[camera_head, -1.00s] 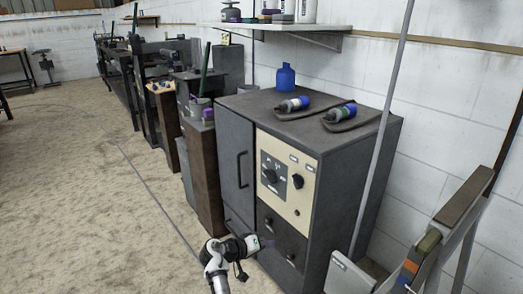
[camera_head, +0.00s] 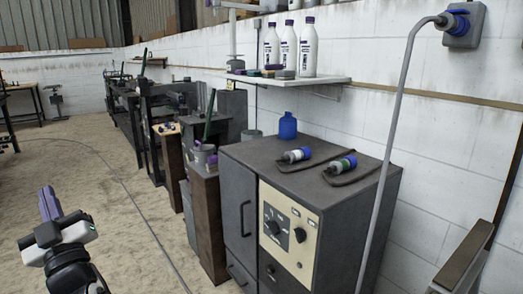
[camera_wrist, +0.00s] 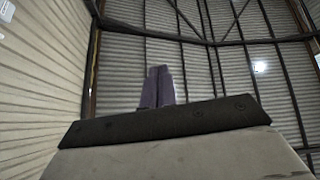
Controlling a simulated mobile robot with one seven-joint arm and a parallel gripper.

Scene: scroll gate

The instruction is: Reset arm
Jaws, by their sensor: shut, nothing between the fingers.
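My gripper (camera_head: 47,203) is at the lower left of the head view, raised over the open floor with its purple fingers pointing up. It is apart from the grey cabinet and everything on it. In the wrist view the purple fingers (camera_wrist: 158,87) are together, with nothing between them. Behind them the wrist view shows a corrugated wall or roof with dark beams.
A grey cabinet (camera_head: 237,206) with a cream control panel (camera_head: 288,224) stands at centre right. A shelf (camera_head: 310,84) holds white bottles.

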